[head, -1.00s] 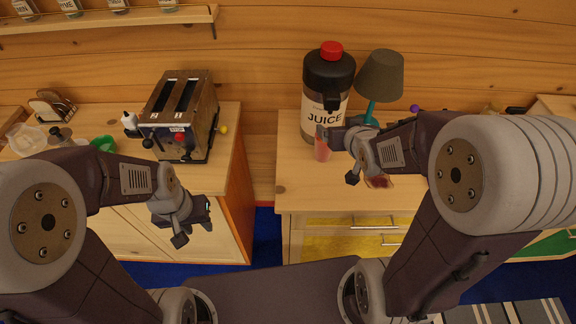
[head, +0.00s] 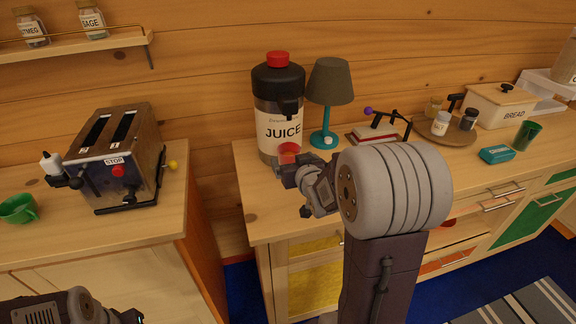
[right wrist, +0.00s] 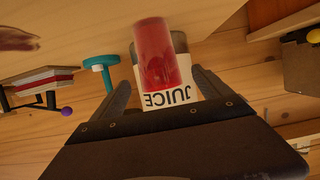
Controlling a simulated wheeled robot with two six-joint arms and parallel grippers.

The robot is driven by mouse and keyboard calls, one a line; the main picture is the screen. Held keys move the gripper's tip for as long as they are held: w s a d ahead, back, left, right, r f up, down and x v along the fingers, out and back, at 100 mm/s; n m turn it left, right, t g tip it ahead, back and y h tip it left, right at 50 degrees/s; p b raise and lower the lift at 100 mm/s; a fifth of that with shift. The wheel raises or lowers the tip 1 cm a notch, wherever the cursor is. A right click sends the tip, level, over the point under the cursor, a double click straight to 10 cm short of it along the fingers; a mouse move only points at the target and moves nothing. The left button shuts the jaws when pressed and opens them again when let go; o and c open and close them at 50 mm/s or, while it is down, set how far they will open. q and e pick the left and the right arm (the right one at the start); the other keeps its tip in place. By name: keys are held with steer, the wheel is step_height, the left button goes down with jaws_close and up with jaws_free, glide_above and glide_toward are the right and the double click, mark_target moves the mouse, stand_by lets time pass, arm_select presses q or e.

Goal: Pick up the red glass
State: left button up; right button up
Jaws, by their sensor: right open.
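The red glass (head: 288,150) is a translucent red tumbler on the right-hand counter, just in front of the juice dispenser (head: 278,110). In the right wrist view the red glass (right wrist: 157,52) appears between my fingers, with the dispenser's label behind it. My right gripper (head: 288,182) is open at the glass, its fingers on either side in the wrist view (right wrist: 160,80). I cannot tell whether they touch it. In the head view the gripper hides the glass's lower part. Only a bit of my left gripper (head: 128,316) shows at the bottom left edge.
A teal lamp (head: 328,95) stands right of the dispenser, with books (head: 376,134) beyond it. Farther right are a spice tray (head: 445,134), bread box (head: 498,106) and green cup (head: 526,135). A toaster (head: 115,155) and green mug (head: 18,208) stand on the left counter, across a gap.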

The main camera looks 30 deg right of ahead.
mark_target(287, 152)
steer(key=shift+w+d+f, duration=0.15)
steer(key=x, duration=0.5)
steer(key=shift+c, duration=0.6)
jaws_close()
